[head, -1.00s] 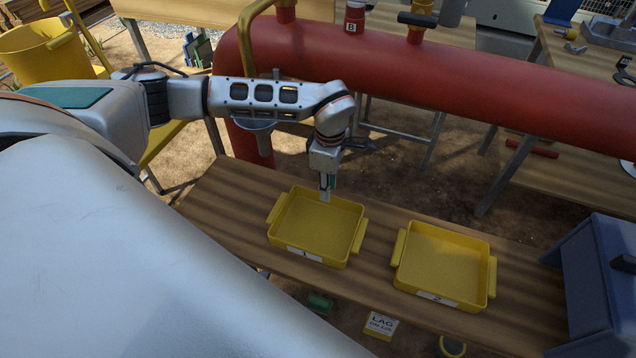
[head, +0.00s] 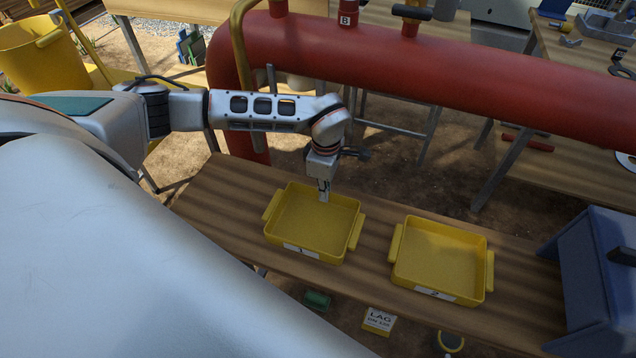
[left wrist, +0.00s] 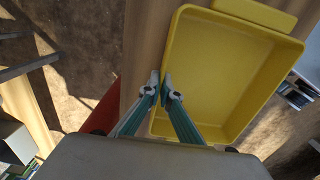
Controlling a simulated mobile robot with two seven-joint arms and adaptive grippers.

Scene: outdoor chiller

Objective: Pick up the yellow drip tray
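Two yellow drip trays rest on a wooden bench. The left one, the number 1 tray (head: 290,240), has a white label on its front wall and a handle at each side. The other, the number 2 tray (head: 438,262), stands to its right. My left gripper (head: 324,194) points down at the back wall of the number 1 tray. In the left wrist view, the left gripper (left wrist: 161,80) has its fingertips close together on the rim of that tray (left wrist: 240,28), one finger outside the wall and one inside. My right gripper is not in view.
The wooden bench (head: 220,205) has bare wood left of the trays. A blue-grey container (head: 590,265) stands at its right end. A thick red pipe (head: 440,70) runs behind the bench. A yellow bucket (head: 40,55) is at the far left.

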